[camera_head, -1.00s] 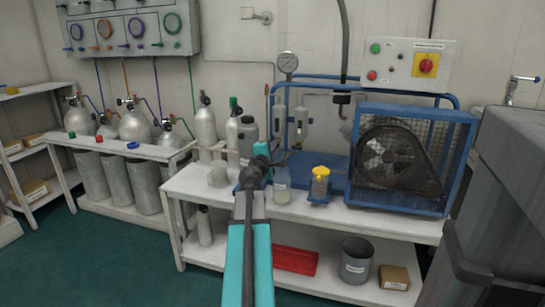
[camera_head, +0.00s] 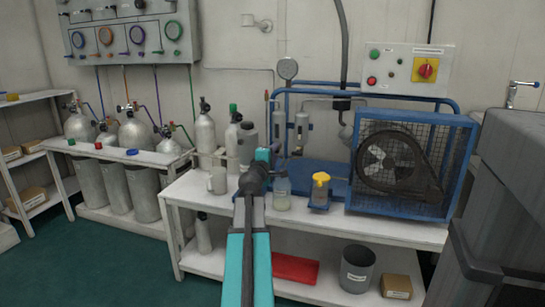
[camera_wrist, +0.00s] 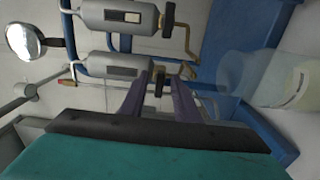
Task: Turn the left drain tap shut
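Two grey filter cylinders hang side by side: the left one (camera_head: 279,127) and the right one (camera_head: 301,130). In the sideways wrist view, the left cylinder (camera_wrist: 112,68) is the lower one and the right cylinder (camera_wrist: 118,17) the upper one. The left drain tap (camera_wrist: 158,84), with a small black handle, is at the left cylinder's lower end. My gripper (camera_wrist: 160,93) has its two purple fingers apart, one on each side of this handle. Gaps seem to show beside it; I cannot tell whether either finger touches. The right drain tap (camera_wrist: 168,19) is clear of the fingers. In the head view my gripper (camera_head: 277,162) mostly hides the left tap.
A clear jar (camera_head: 282,193) stands on the bench close below my gripper. A yellow-topped item (camera_head: 320,188) and the caged blue compressor (camera_head: 408,165) are to the right. A white mug (camera_head: 218,180) and cylinders (camera_head: 205,138) are to the left. A pressure gauge (camera_head: 288,68) is above.

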